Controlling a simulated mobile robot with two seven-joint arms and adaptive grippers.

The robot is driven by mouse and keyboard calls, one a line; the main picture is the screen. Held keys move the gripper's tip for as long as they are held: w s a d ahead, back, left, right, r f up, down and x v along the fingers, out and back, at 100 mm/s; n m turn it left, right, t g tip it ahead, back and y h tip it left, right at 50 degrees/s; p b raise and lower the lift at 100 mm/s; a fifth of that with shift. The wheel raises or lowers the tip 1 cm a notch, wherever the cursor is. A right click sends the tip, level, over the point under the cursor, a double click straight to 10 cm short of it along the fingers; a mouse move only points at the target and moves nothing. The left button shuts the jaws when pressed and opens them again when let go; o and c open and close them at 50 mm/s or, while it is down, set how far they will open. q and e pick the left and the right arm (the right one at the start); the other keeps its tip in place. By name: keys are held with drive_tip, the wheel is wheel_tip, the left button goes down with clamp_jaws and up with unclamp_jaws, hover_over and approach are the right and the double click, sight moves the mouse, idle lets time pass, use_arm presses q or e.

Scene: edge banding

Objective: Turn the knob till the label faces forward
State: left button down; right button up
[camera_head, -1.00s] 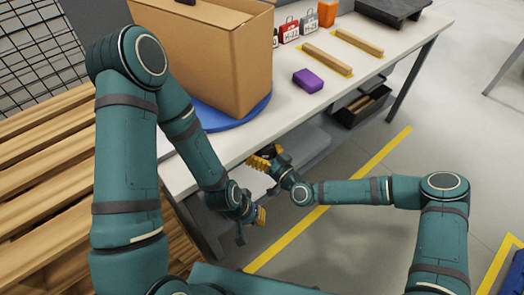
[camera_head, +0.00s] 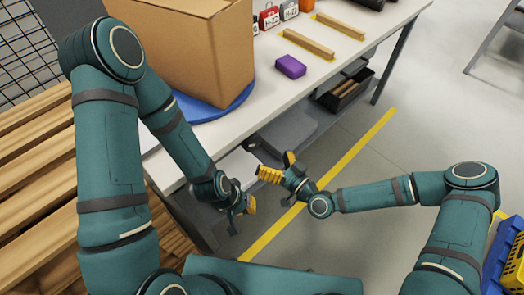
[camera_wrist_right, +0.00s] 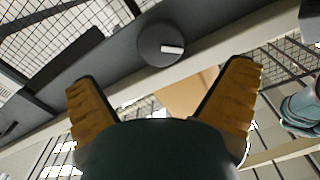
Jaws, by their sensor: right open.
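A cardboard box (camera_head: 160,50) stands on a blue round turntable (camera_head: 228,106) at the left of the table. No label shows on its visible faces. A dark round knob with a white bar (camera_wrist_right: 162,45) is on a dark panel in the right wrist view, ahead of and between the fingers. A small dark piece at the table's front edge (camera_head: 250,144) looks like this knob. My right gripper (camera_head: 277,167) is open and empty, its yellow fingers apart from the knob. My left gripper (camera_head: 242,214) hangs below the table edge, away from the knob; its opening is unclear.
On the white table (camera_head: 275,95) lie a purple block (camera_head: 290,66) and wooden bars (camera_head: 309,43), with lock-shaped tags (camera_head: 270,18) behind. A dark bin (camera_head: 343,90) is below. A wooden slatted stack (camera_head: 40,150) is at left. Floor right of the table is open.

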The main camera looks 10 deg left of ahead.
drive_tip(key=shift+s+d, duration=0.4)
drive_tip(key=shift+d, duration=0.1)
